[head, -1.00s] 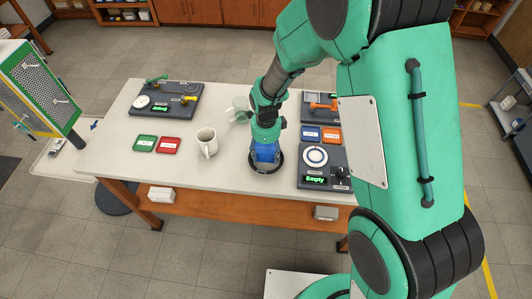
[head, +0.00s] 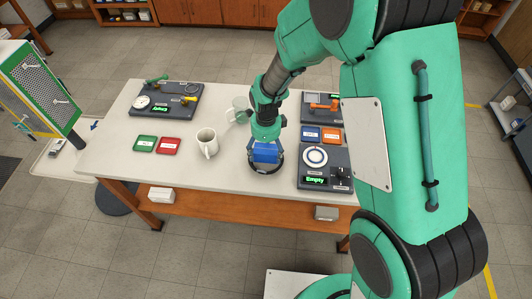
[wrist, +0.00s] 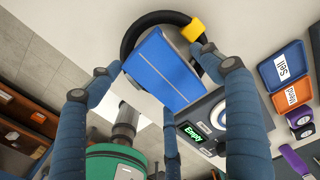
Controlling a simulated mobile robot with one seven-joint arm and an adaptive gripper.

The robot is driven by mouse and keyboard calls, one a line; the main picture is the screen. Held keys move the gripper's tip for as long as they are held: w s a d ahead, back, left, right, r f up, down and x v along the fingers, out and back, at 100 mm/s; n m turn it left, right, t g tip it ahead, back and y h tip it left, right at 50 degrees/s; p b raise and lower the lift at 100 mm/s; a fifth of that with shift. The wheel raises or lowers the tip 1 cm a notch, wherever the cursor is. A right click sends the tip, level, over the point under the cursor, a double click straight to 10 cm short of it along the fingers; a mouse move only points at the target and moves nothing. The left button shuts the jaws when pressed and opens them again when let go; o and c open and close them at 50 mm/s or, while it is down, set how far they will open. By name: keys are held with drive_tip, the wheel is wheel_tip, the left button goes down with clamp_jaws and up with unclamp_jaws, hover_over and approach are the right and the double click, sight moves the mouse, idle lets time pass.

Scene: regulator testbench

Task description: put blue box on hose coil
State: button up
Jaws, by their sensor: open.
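The blue box (head: 265,154) lies over the black hose coil (head: 266,171) near the table's front edge. In the wrist view the blue box (wrist: 163,68) looks tilted across the black ring of the hose coil (wrist: 150,19), which has a yellow piece on it. Whether the box also touches the table is hidden. My gripper (head: 265,143) is open just above the box. In the wrist view the fingers of my gripper (wrist: 156,72) are spread around the box, with gaps visible beside it.
A white mug (head: 207,143) and a see-through mug (head: 240,106) stand left of my gripper. A panel with a round dial (head: 314,155) and "Empty" display sits close on the right. Green (head: 145,144) and red (head: 169,145) trays lie farther left. Bare tabletop lies between the mug and coil.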

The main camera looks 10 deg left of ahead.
sight(266, 151)
wheel_tip(266, 151, up, 11)
drive_tip(key=p, duration=0.1)
idle(0.4)
idle(0.5)
drive_tip(key=s+d+r+n+t, duration=0.1)
drive_tip(key=s+d+r+n, duration=0.3)
drive_tip(key=d+r, duration=0.5)
drive_tip(key=s+d+r+n+t, duration=0.2)
drive_tip(key=s+d+r+n, duration=0.15)
drive_tip(key=d+r, duration=0.55)
drive_tip(key=s+d+r+n+t, duration=0.1)
drive_tip(key=s+d+r+n, duration=0.4)
drive_tip(key=s, duration=0.3)
drive_tip(key=s+d+r+n+t, duration=0.1)
drive_tip(key=s+d+r+n, duration=0.4)
drive_tip(key=s, duration=0.4)
drive_tip(key=shift+s+t, duration=0.25)
drive_tip(key=shift+t, duration=0.05)
